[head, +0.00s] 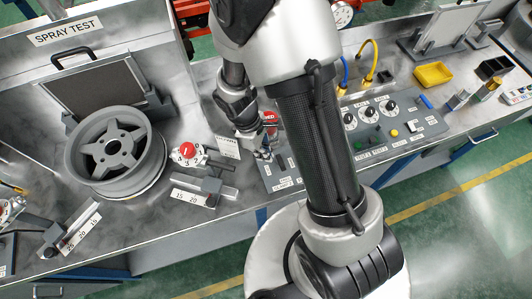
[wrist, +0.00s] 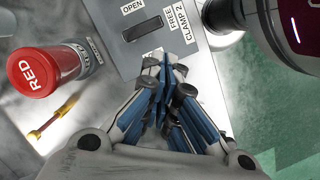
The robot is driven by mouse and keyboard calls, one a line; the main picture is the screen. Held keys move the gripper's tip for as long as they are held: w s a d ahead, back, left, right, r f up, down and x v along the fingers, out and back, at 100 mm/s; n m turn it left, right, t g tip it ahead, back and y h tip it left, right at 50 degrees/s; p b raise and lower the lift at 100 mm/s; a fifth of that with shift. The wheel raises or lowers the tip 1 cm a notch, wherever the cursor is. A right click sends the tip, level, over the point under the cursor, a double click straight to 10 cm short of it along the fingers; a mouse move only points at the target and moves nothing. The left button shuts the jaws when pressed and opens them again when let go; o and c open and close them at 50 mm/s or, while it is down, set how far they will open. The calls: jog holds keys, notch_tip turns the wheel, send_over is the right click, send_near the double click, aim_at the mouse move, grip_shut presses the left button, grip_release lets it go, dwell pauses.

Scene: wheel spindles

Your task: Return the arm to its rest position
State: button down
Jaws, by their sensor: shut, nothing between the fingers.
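My arm reaches over the bench from the lower right in the head view, with my gripper (head: 262,154) low near the control panel's left end. In the wrist view my gripper (wrist: 165,90) has its blue-padded fingers drawn together with nothing between them. The fingertips are close to a grey panel plate (wrist: 125,52) with a slot marked OPEN, FREE and CLAMP 2. Whether they touch it cannot be told. My forearm hides part of the bench in the head view.
A red-capped cylinder marked RED (wrist: 45,70) stands left of my gripper; it also shows in the head view (head: 270,117). A grey wheel (head: 115,152) sits on the bench at left. A knob panel (head: 392,128) and yellow tray (head: 433,75) are at right.

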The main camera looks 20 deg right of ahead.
jog(key=shift+p+v, duration=0.5)
jog(key=shift+v, duration=0.6)
jog(key=shift+s, duration=0.1)
notch_tip(320, 180, up, 15)
jog(key=s+d+m+t+y+b, duration=0.1)
jog(key=s+d+m+t+b, duration=0.1)
jog(key=m+t+b, duration=0.3)
jog(key=s+r+m+t+y+b, duration=0.1)
jog(key=s+r+m, duration=0.4)
jog(key=s, duration=0.5)
jog(key=shift+r+m+b, duration=0.4)
jog(key=shift+r+b, duration=0.15)
jog(key=shift+r, duration=0.45)
